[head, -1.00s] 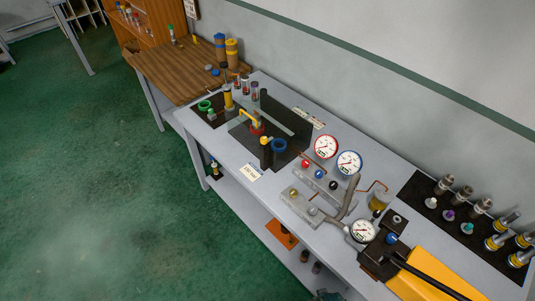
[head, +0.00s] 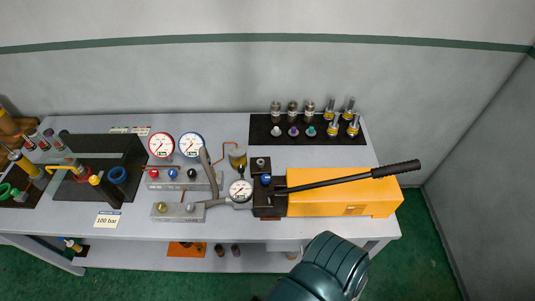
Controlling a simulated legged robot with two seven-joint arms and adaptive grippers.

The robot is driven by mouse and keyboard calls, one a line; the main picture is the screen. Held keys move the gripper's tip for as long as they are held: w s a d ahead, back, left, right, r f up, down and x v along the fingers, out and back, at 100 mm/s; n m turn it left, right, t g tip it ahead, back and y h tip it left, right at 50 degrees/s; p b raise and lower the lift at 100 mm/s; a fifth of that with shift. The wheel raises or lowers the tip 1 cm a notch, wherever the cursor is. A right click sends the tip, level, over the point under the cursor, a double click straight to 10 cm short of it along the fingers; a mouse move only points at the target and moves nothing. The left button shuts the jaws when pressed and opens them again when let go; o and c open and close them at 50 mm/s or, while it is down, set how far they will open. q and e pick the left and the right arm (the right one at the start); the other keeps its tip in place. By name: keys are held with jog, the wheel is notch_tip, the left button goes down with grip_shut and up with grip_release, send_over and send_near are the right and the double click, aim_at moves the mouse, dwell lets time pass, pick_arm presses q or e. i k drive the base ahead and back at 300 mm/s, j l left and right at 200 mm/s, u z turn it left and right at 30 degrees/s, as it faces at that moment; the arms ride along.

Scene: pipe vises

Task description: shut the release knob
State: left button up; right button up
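The yellow hand pump (head: 345,197) lies on the right part of the bench, with a black lever (head: 350,177) over it. At its left end is a black block (head: 264,202) that carries a blue knob (head: 266,180), likely the release knob. No label on it can be read, and I cannot tell if it is open or shut. Neither gripper is in view. A dark teal arm part of mine (head: 325,270) shows at the bottom, in front of the bench edge, with no fingers visible and apart from the knob.
Red-rimmed (head: 161,145) and blue-rimmed (head: 191,144) gauges stand left of the pump behind a manifold with small knobs. A third gauge (head: 240,191) sits beside the block. A black mat (head: 300,128) with fittings lies behind. The bench front edge (head: 200,237) is clear.

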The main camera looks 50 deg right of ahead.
aim_at(265, 179)
jog(key=z, duration=2.3)
